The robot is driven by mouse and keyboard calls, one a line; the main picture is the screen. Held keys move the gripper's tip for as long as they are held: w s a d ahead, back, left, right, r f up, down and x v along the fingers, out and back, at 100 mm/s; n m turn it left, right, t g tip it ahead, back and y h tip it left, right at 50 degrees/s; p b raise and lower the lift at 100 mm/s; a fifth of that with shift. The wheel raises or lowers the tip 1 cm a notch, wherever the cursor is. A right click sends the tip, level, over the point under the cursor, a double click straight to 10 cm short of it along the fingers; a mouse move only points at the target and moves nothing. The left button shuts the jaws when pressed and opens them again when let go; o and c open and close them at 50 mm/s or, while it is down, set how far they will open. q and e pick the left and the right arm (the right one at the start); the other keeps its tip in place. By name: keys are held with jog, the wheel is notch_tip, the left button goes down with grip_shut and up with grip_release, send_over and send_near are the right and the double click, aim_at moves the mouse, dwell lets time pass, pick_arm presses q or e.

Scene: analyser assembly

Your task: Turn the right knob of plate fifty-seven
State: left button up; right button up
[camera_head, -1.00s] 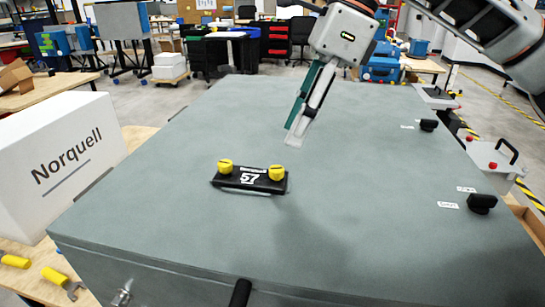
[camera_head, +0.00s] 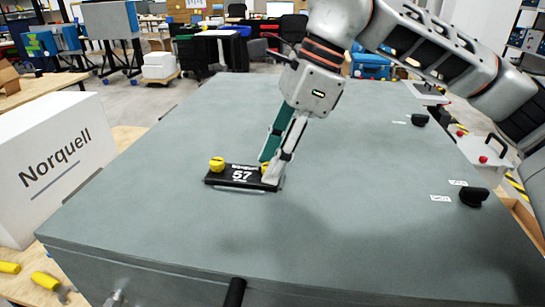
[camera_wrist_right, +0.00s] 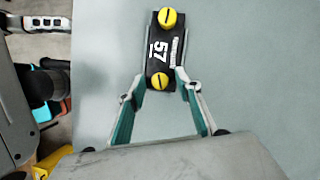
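The black plate marked 57 (camera_head: 241,177) lies on the grey cabinet top and has a yellow knob at each end. Its left knob (camera_head: 217,163) is clear to see. Its right knob is mostly hidden behind my right gripper (camera_head: 267,171) in the head view. In the wrist view the right knob (camera_wrist_right: 159,81) is the nearer one, and the left knob (camera_wrist_right: 167,18) is farther off. My right gripper (camera_wrist_right: 161,78) is open, its fingertips on either side of the right knob with a gap showing. My left gripper is not in view.
The grey cabinet top (camera_head: 330,215) is broad and mostly clear. Black knobs with labels (camera_head: 473,197) stand along its right side. A white Norquell box (camera_head: 55,160) stands to the left. A black handle (camera_head: 235,292) is at the front edge.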

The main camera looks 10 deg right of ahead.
grip_shut()
jog(key=shift+s+m+t+h, duration=0.15)
jog(key=shift+m+t, duration=0.35)
jog(key=shift+m, duration=0.75)
jog(key=shift+m+t+h, duration=0.15)
jog(key=shift+m+t, duration=0.35)
jog(key=shift+m, duration=0.75)
grip_release()
